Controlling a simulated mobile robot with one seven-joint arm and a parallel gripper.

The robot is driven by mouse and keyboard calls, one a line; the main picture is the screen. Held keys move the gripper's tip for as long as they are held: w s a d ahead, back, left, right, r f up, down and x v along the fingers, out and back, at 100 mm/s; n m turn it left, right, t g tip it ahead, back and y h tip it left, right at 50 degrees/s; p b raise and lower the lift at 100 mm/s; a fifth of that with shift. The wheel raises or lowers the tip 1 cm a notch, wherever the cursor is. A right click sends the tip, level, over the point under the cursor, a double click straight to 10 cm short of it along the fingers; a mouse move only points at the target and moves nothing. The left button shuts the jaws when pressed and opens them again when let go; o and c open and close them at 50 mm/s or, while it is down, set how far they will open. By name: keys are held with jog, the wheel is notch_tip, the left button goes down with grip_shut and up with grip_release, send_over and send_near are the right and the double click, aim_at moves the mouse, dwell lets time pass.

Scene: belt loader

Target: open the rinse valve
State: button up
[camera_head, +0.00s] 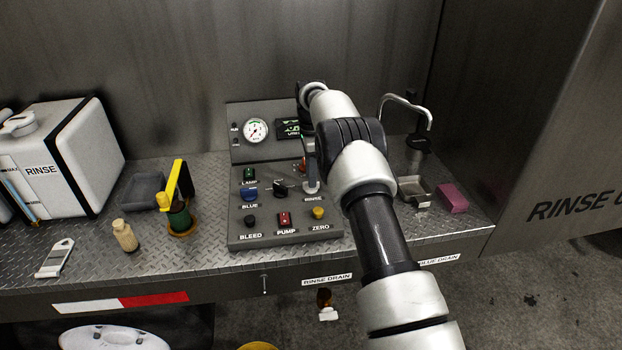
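The grey control panel (240,229) stands on the metal bench. The RINSE label (313,198) is at its right side, in the middle row. The control just above that label is mostly hidden by my gripper (311,182), which points down there from the end of my arm. A pale finger shows close above the label; I cannot tell whether it touches the control or whether the fingers are apart. A small orange-red part (302,166) shows beside it. The blue knob (250,194) above the BLUE label is in the same row.
A black knob (280,187), red PUMP switch (284,218) and yellow ZERO knob (318,212) crowd the panel. A curved tap (405,101), grey tray (414,189) and pink sponge (453,198) are right. A RINSE tank (80,150) and yellow-handled tool (176,185) are left.

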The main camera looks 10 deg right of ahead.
jog(key=shift+f, duration=0.8)
grip_shut()
